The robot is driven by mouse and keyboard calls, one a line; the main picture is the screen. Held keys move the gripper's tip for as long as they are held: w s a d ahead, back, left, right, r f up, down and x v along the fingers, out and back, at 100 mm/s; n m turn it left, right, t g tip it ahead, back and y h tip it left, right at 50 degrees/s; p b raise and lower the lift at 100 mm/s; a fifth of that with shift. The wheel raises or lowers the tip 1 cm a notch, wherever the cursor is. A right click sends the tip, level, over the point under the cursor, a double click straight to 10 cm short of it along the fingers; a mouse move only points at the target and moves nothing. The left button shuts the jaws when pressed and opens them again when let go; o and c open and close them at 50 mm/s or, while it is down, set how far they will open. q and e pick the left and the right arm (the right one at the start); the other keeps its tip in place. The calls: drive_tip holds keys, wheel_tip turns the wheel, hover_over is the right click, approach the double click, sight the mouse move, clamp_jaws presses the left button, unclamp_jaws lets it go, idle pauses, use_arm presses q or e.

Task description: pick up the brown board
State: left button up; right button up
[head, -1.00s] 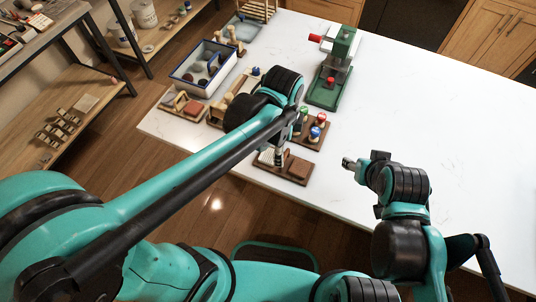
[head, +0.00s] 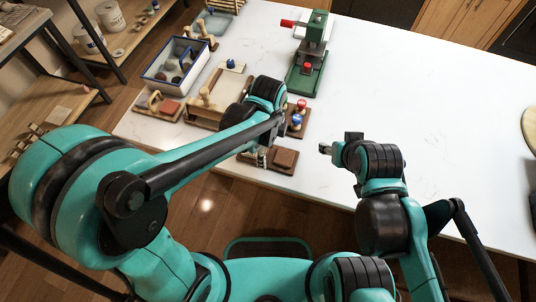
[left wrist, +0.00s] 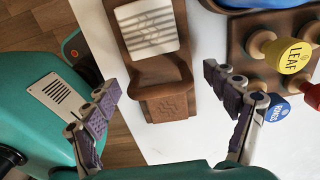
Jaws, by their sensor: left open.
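A brown board (head: 287,170) lies at the near edge of the white table. In the left wrist view the brown board (left wrist: 182,68) carries a white ribbed pad (left wrist: 146,27) and has a carved brown end (left wrist: 165,108). My left gripper (head: 262,157) is over the board and hides part of it. In the left wrist view its fingers (left wrist: 162,82) are spread, one on each side of the board, with nothing between them held. My right gripper (head: 325,148) is above the table to the right of the board; its finger opening is too small to tell.
A brown rack of round stamps (left wrist: 267,65) with coloured tops stands close to the right of the board. A blue-rimmed tray (head: 163,82) and a green press (head: 304,78) stand farther back. The table's right side is mostly clear.

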use_arm(q)
drive_tip(key=c, duration=1.3)
drive_tip(key=shift+c, duration=0.3)
drive_tip(key=shift+r, duration=0.15)
